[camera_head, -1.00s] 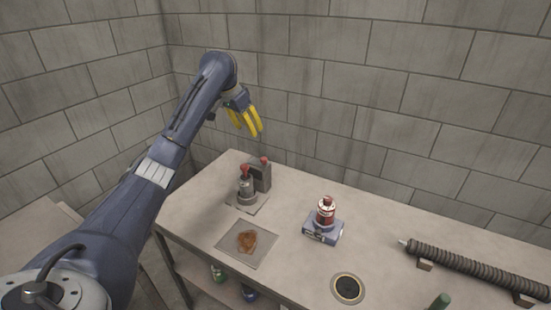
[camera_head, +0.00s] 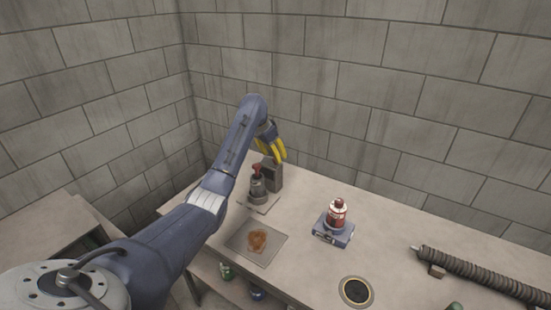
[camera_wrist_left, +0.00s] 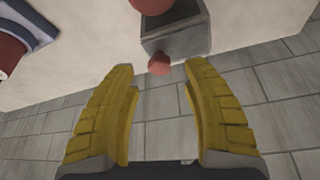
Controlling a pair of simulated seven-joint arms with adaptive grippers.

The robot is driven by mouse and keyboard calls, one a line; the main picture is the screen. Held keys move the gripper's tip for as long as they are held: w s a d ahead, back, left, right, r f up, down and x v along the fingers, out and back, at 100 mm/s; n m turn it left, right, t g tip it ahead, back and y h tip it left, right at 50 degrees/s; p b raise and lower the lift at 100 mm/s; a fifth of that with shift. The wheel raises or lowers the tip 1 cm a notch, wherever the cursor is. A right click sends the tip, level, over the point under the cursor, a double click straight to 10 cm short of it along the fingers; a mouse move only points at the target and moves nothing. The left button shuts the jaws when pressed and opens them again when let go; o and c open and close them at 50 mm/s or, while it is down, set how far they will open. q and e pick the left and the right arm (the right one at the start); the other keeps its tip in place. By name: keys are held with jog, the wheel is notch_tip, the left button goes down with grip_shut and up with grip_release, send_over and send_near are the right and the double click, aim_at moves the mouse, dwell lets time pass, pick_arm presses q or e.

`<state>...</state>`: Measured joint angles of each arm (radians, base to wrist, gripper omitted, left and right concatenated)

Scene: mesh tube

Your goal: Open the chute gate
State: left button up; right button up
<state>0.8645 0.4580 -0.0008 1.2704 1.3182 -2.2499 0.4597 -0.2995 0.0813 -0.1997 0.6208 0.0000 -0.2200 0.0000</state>
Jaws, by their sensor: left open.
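The grey box (camera_head: 274,176), likely the chute gate, stands at the back left of the table. In the left wrist view this box (camera_wrist_left: 178,40) has a small red knob (camera_wrist_left: 158,64). My left gripper (camera_head: 282,158) hangs just above and behind the box in the head view, its yellow fingers pointing down. In the left wrist view my left gripper (camera_wrist_left: 158,70) is open, with the knob visible between and ahead of the fingertips; I see no contact. The head view does not show the knob clearly. My right gripper is not in view.
Beside the box stands a grey fitting with a red handle (camera_head: 257,170). A tray (camera_head: 244,240) with a brown patch, a red bottle (camera_head: 337,212) on a blue-grey box (camera_head: 333,234), a round port (camera_head: 356,291) and a ribbed tube (camera_head: 480,275) share the table. Walls stand behind.

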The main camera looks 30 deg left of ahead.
pick_arm(q)
jog(key=shift+x, duration=1.35)
jog(key=shift+c, duration=0.6)
grip_shut()
jog(key=shift+r, duration=0.1)
